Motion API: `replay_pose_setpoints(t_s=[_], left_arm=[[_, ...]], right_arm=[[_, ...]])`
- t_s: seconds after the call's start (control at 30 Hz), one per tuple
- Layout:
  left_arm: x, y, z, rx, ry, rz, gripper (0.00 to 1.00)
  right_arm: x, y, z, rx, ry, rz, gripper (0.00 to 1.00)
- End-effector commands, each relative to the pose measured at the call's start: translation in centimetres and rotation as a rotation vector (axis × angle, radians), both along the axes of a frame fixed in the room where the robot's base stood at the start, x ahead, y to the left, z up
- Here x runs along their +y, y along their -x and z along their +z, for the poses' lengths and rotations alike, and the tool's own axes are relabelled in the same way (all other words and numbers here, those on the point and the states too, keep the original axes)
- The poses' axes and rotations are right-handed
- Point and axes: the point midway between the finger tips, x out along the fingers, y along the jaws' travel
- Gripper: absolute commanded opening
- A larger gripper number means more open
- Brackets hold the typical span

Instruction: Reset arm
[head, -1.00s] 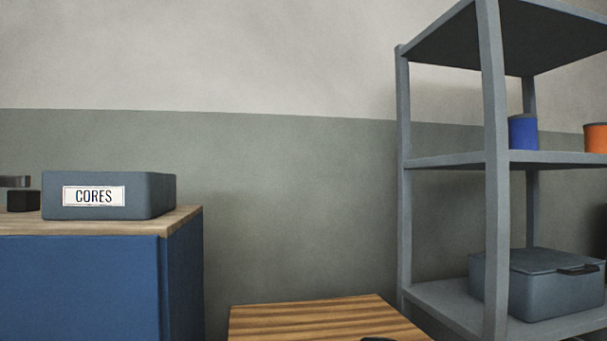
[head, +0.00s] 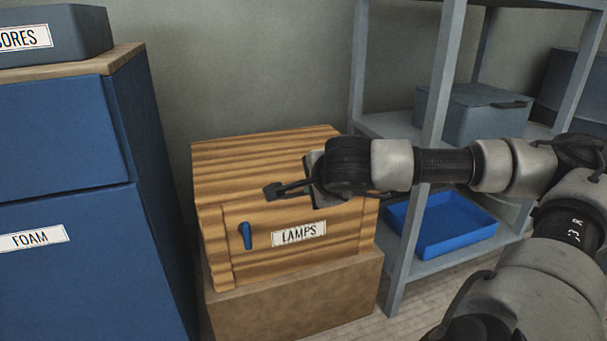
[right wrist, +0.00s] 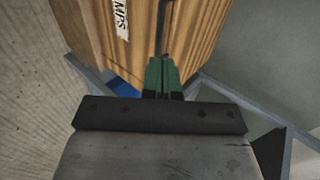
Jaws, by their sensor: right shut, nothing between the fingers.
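My right arm comes in from the right in the head view. Its gripper (head: 274,191) is in front of the upper part of the wooden LAMPS box (head: 258,157), above the blue handle (head: 245,235) on its front. In the right wrist view the green fingertips (right wrist: 161,72) are together with nothing between them, and the box (right wrist: 95,30) is close beyond them. Whether they touch the box I cannot tell. The LAMPS door looks closed. My left gripper is not in view.
A blue cabinet (head: 62,140) labelled FOAM stands at the left with a grey CORES bin (head: 85,35) on top. A grey shelf (head: 436,90) stands right, holding a lidded grey bin (head: 485,118) and a blue tray (head: 450,245). The LAMPS box rests on a brown block (head: 290,300).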

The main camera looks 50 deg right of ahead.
Motion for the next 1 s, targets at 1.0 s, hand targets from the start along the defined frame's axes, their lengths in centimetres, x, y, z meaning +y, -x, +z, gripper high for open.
replay_pose_setpoints(t_s=[1.0], left_arm=[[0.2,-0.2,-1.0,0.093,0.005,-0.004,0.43]], right_arm=[[22.4,7.6,-9.7,0.602,-0.952,0.21,0.0]])
